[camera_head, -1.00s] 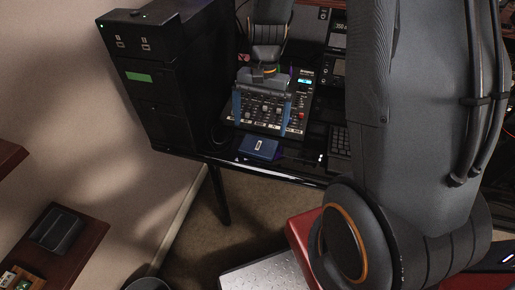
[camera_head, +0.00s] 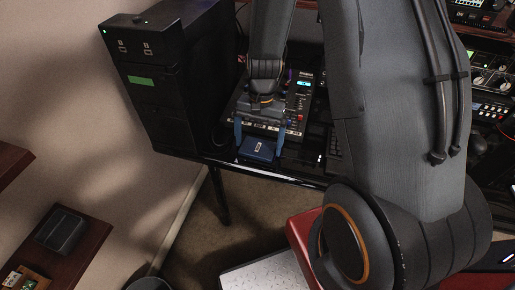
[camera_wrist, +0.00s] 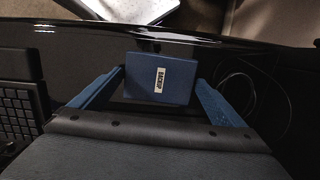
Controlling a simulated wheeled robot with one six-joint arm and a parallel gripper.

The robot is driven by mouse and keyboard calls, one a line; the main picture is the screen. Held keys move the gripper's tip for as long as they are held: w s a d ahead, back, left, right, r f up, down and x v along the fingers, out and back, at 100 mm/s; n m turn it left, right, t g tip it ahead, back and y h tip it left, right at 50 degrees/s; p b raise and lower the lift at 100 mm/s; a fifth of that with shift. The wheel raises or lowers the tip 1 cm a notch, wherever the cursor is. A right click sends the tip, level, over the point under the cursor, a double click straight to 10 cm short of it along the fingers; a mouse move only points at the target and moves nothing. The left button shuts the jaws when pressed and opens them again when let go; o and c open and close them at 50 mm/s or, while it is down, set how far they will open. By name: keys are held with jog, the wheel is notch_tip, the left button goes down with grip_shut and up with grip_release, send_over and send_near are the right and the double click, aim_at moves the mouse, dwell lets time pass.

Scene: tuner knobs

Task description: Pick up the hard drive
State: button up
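The hard drive (camera_head: 257,149) is a small blue box with a white label. It lies on the glossy black desk (camera_head: 300,176) near its front edge. In the wrist view the hard drive (camera_wrist: 161,80) sits between the far ends of the two blue fingers, and its label reads "BACKUP". My gripper (camera_head: 259,146) is open, with one finger on each side of the drive. I cannot tell how low the fingertips are.
A black mixer with knobs (camera_head: 298,103) stands behind the drive. A tall black case with a green label (camera_head: 150,85) stands to the left. A keyboard (camera_wrist: 14,115) shows at the left in the wrist view. A thin cable (camera_wrist: 238,82) lies beside the drive.

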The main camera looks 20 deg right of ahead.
jog(key=c, duration=0.8)
jog(key=shift+o, duration=0.2)
jog(key=shift+r, duration=0.15)
